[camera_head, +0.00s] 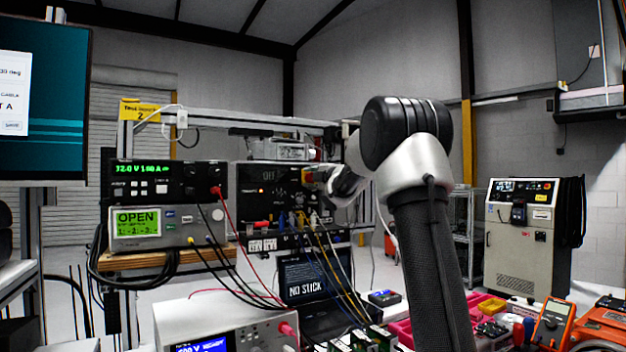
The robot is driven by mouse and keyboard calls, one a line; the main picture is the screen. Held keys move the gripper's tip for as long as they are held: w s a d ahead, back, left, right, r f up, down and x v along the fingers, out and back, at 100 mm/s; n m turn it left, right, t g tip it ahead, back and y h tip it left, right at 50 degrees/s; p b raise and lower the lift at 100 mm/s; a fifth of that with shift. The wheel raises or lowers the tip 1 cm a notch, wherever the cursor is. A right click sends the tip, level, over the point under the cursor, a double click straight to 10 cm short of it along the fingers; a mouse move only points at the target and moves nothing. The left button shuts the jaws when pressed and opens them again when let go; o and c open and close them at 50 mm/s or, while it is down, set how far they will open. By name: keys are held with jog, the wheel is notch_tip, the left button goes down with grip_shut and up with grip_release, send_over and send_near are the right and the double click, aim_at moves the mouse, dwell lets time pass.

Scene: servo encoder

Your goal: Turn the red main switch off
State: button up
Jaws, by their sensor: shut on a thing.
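The black control box (253,207) stands on the bench frame in the middle of the head view. Its face has a small display reading "OFF", an orange light and several knobs. A small red and yellow patch at its right side is the red main switch (309,177), mostly covered by my gripper. My gripper (320,179) reaches in from the right and is shut at the switch. The fingertips are small and partly hidden by my arm, so the switch's angle cannot be read.
Red, black, blue and yellow cables (318,255) hang below the box. A power supply (165,181) and a green-screen meter (150,227) stand to its left. A laptop (318,281) sits below. A grey cabinet (522,238) stands at the right, behind bins and an orange multimeter (553,322).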

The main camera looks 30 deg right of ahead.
jog(key=shift+f+n, duration=0.1)
jog(key=shift+n, duration=0.4)
jog(key=o, duration=1)
jog(key=s, duration=1.2)
jog(key=shift+d, duration=0.2)
